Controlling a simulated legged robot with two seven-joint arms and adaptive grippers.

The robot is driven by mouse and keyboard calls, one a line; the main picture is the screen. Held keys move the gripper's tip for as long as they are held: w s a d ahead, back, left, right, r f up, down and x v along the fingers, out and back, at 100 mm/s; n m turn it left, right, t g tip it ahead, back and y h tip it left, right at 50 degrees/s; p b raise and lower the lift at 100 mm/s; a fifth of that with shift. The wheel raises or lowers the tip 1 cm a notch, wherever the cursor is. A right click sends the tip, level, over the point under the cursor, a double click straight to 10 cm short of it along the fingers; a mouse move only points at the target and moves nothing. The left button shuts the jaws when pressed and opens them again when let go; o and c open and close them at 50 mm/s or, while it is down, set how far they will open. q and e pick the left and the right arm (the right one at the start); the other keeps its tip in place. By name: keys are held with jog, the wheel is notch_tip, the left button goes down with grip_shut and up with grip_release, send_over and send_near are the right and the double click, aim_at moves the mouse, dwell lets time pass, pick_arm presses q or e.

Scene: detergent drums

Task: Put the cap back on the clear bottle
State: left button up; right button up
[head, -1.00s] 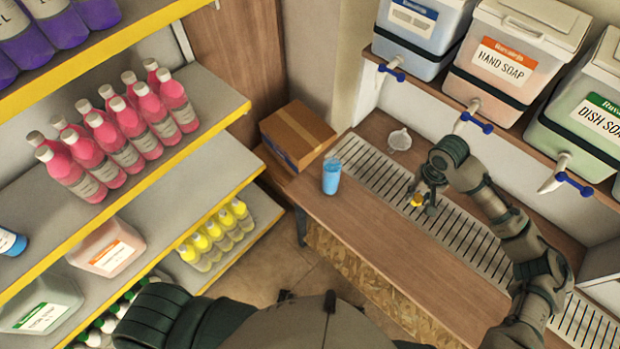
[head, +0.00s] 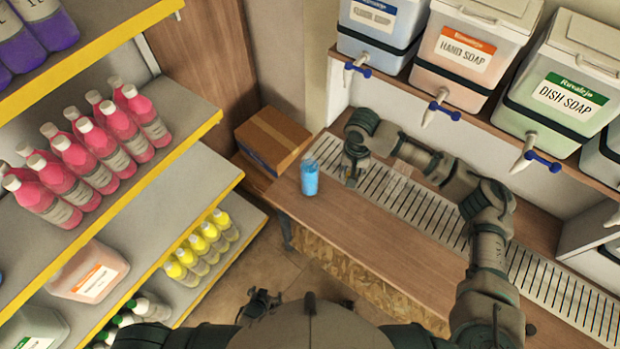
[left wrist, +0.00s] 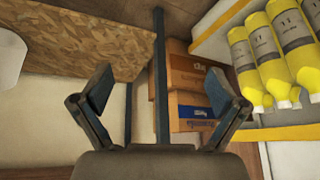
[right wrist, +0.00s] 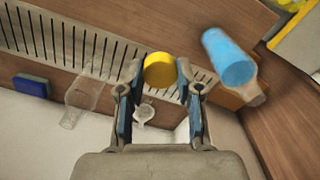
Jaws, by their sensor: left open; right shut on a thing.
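The clear bottle (head: 310,180) holds blue liquid and stands upright near the left end of the counter. It also shows in the right wrist view (right wrist: 228,60), its clear, uncapped top toward the lower right. My right gripper (right wrist: 160,74) is shut on the yellow cap (right wrist: 159,70). In the head view my right gripper (head: 352,176) is just right of the bottle, apart from it, and hides the cap. My left gripper (left wrist: 162,85) is open and empty, low beside the counter, facing boxes and a shelf.
A slotted drain grate (head: 450,218) runs along the counter (head: 380,240). A clear vessel (right wrist: 82,95), a small funnel-like piece (right wrist: 143,113) and a blue sponge (right wrist: 32,85) are near it. Soap dispensers (head: 465,50) overhang behind. A cardboard box (head: 272,138) stands left of the counter.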

pick_arm(q)
jog(key=w+d+r+t, duration=0.3)
jog(key=w+d+r, duration=0.1)
jog(key=w+r, duration=0.65)
jog(key=t+h, duration=0.4)
jog(key=t, duration=0.4)
send_near(310, 167)
notch_tip(310, 167, down, 3)
jog(key=shift+a+f+m, duration=0.3)
jog(key=shift+a, duration=0.15)
pick_arm(e)
jog(key=w+a+r+m, duration=0.6)
jog(key=w+a+m, duration=0.1)
jog(key=a, duration=0.5)
jog(key=shift+w+r+m, duration=0.3)
jog(key=shift+w+r, duration=0.05)
jog(key=shift+w, duration=0.5)
pick_arm(q)
jog(key=shift+w, duration=0.15)
jog(key=x, duration=1.2)
jog(key=shift+d+r, duration=0.15)
jog(key=shift+r, duration=0.1)
